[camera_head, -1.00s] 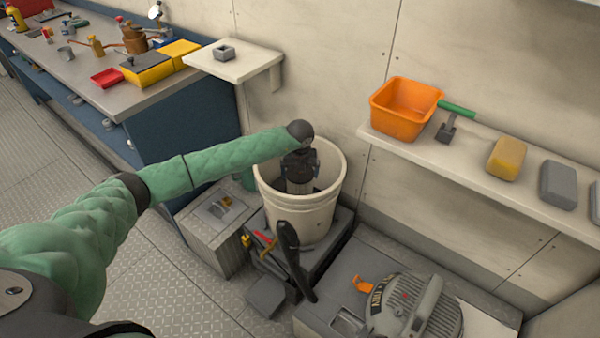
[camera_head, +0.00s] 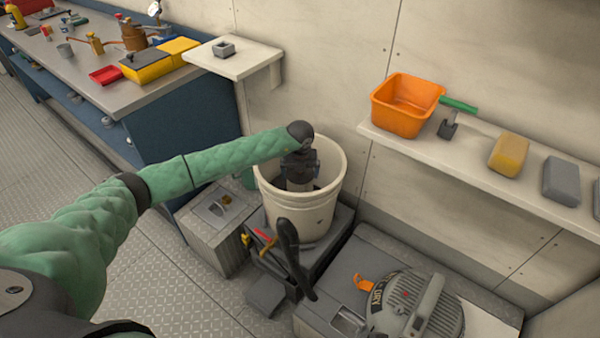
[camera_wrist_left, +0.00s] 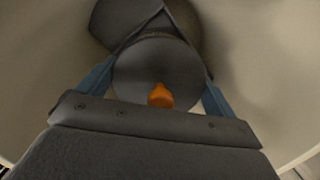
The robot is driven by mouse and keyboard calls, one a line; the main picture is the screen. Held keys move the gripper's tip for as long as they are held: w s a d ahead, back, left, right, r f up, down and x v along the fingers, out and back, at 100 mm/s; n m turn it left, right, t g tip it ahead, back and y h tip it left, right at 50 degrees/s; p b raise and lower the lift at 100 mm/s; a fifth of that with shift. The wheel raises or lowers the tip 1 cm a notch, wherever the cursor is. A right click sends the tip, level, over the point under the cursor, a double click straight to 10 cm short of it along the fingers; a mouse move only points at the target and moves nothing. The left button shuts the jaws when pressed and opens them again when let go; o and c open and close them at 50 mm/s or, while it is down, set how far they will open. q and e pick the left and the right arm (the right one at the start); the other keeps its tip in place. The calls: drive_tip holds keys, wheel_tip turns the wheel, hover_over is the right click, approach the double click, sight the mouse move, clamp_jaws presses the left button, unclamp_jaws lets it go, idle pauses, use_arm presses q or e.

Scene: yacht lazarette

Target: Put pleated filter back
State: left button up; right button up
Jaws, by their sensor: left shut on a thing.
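My left gripper (camera_head: 299,178) reaches down into a white bucket (camera_head: 326,205) and is partly hidden by its own wrist and the rim. In the left wrist view its blue-sided fingers (camera_wrist_left: 158,92) are shut on a dark grey round piece (camera_wrist_left: 140,72) with an orange knob (camera_wrist_left: 160,96). A second dark rounded shape lies behind it, inside the pale bucket wall. No pleats show, so I cannot tell whether the held piece is the pleated filter. My right gripper is not in view.
The bucket stands on a dark box beside a black handle (camera_head: 290,255). A grey machine (camera_head: 410,305) with an orange latch sits at lower right. A wall shelf holds an orange tub (camera_head: 405,118) and sponges. A small white shelf (camera_head: 250,62) and cluttered bench are left.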

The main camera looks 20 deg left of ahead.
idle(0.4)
use_arm(q)
drive_tip(key=shift+f+b, duration=0.3)
drive_tip(key=shift+f, duration=0.05)
idle(0.8)
drive_tip(key=o, duration=0.7)
